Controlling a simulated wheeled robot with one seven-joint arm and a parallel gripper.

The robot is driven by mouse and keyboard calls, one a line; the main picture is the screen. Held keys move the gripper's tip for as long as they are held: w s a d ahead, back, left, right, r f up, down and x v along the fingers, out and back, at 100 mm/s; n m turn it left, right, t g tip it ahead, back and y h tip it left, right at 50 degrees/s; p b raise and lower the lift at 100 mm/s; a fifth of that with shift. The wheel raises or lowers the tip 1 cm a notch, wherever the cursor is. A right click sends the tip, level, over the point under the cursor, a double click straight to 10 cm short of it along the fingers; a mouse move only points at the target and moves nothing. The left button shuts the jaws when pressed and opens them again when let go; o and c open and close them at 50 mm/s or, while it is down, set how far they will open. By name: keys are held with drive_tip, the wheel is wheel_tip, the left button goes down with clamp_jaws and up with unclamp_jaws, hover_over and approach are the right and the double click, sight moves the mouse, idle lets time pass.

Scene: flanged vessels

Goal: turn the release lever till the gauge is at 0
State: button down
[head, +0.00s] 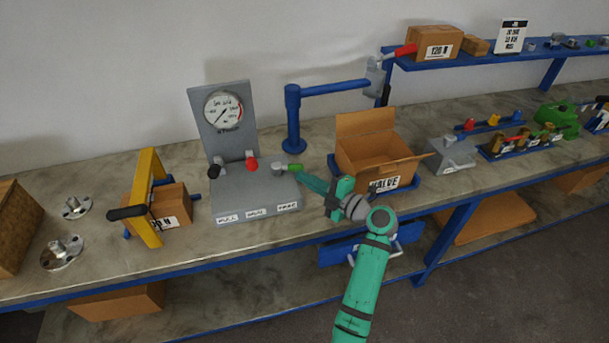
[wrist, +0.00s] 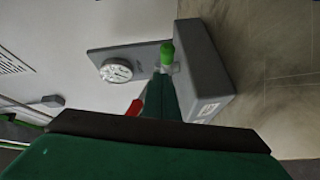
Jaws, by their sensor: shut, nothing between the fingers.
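A grey gauge stand (head: 252,203) sits on the bench with an upright back plate. Its round gauge (head: 223,112) has a white face; the needle slants, but the exact reading is too small to tell. The gauge also shows in the wrist view (wrist: 116,70). Three levers stand on the base: black-knobbed (head: 217,170), red-knobbed (head: 251,164) and green-knobbed (head: 294,167). The labels below them are too small to read surely. My gripper (head: 304,179) is shut and empty, its tip close beside the green knob (wrist: 167,52); I cannot tell whether they touch.
An open cardboard box (head: 372,160) stands right of the stand, close to my arm. A blue post with a horizontal arm (head: 292,118) rises behind. A yellow frame (head: 147,200) with a box stands left. Bare bench lies in front of the stand.

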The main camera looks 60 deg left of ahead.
drive_tip(key=w+d, duration=0.6)
drive_tip(key=d, duration=0.2)
drive_tip(key=shift+r, duration=0.45)
